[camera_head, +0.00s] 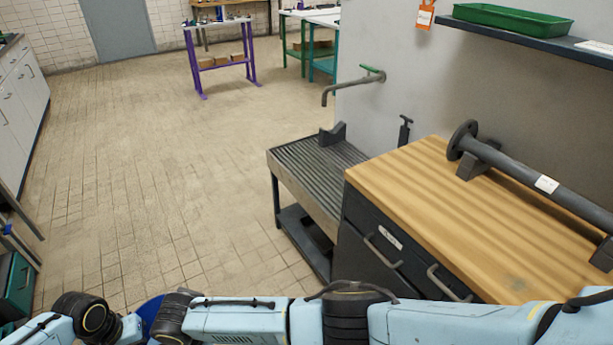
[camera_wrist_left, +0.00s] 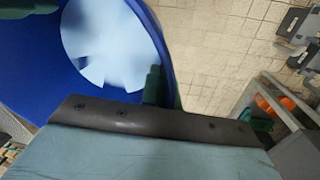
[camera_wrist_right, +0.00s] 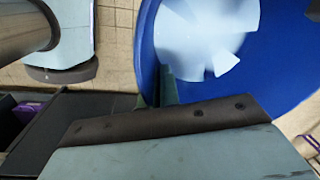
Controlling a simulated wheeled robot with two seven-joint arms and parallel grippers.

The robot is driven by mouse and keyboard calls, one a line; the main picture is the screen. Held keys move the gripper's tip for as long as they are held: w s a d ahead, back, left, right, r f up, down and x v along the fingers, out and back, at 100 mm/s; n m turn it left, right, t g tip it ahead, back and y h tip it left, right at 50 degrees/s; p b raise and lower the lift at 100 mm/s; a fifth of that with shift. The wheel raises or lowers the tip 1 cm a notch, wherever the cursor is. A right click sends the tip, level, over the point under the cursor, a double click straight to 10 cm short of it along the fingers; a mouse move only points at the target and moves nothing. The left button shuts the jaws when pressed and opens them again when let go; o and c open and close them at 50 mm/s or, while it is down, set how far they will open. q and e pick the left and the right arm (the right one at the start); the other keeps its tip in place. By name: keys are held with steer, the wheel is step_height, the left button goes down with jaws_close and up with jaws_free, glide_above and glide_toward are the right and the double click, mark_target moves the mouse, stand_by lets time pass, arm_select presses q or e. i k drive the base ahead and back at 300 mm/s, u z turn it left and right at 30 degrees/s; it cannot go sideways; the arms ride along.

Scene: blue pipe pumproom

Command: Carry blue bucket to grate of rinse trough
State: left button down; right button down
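The blue bucket (camera_head: 151,312) shows in the head view only as a small blue patch between my arms at the bottom left; the rest is hidden. In the left wrist view the bucket (camera_wrist_left: 30,65) fills the upper left, with a pale round area inside. My left gripper (camera_wrist_left: 164,88) has its green fingers on either side of the bucket wall. In the right wrist view the bucket (camera_wrist_right: 285,75) fills the upper right, and my right gripper (camera_wrist_right: 160,85) is closed at its wall. The grate (camera_head: 318,172) of the rinse trough lies bare, right of centre, apart from the bucket.
A wood-topped cabinet (camera_head: 420,205) with a flanged pipe (camera_head: 530,175) stands right of the trough. A spout (camera_head: 350,88) juts from the wall above the grate. The tiled floor (camera_head: 150,170) is clear left of the trough. White cabinets (camera_head: 20,100) line the left side.

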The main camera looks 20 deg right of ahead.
mark_target(310, 160)
steer(key=i, duration=2.65)
steer(key=z, duration=2.3)
steer(key=i, duration=0.5)
steer(key=u, duration=0.05)
